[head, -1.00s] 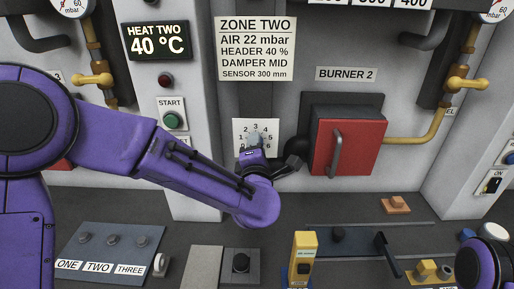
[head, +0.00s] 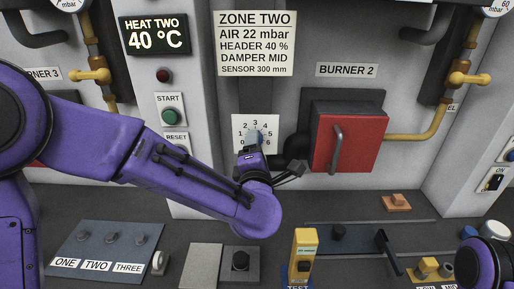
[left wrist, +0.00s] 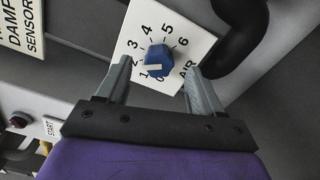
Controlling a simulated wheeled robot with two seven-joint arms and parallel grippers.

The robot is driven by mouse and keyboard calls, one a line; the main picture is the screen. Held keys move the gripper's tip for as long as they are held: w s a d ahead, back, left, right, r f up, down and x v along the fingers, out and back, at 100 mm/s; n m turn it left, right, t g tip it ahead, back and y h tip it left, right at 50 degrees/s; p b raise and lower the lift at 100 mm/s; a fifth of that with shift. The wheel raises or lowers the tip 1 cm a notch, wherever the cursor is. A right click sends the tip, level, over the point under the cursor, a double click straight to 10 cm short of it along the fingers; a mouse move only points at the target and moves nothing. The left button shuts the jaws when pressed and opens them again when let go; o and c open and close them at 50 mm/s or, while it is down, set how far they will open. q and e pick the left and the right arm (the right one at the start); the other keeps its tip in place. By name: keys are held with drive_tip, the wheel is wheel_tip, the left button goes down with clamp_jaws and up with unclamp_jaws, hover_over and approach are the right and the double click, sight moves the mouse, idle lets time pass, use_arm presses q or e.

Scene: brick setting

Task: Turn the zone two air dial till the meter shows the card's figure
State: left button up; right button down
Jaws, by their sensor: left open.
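The air dial is a white plate (head: 243,123) numbered 0 to 6, on the wall below the card. In the left wrist view its blue knob (left wrist: 158,55) has a white mark on its lower side; the exact setting is unclear. My left gripper (head: 253,150) is at the dial. In the left wrist view its open fingers (left wrist: 158,78) point at the knob, one to each side, apparently not touching it. The zone two card (head: 254,43) reads AIR 22 mbar. A mbar gauge (head: 75,4) is cut off at the top, its needle unreadable. My right gripper is out of view.
A red burner door (head: 358,140) with a handle stands right of the dial, and a black pipe (left wrist: 238,45) runs close beside the plate. START and RESET buttons are left. A yellow tester (head: 305,243) and several switches are on the desk below.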

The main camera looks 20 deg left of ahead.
use_arm(q)
drive_tip(key=b+v, duration=0.1)
drive_tip(key=v, duration=0.6)
drive_tip(key=shift+s+b, duration=0.3)
drive_tip(key=shift+s, duration=0.1)
drive_tip(key=shift+d+r, duration=0.1)
drive_tip(key=shift+d, duration=0.05)
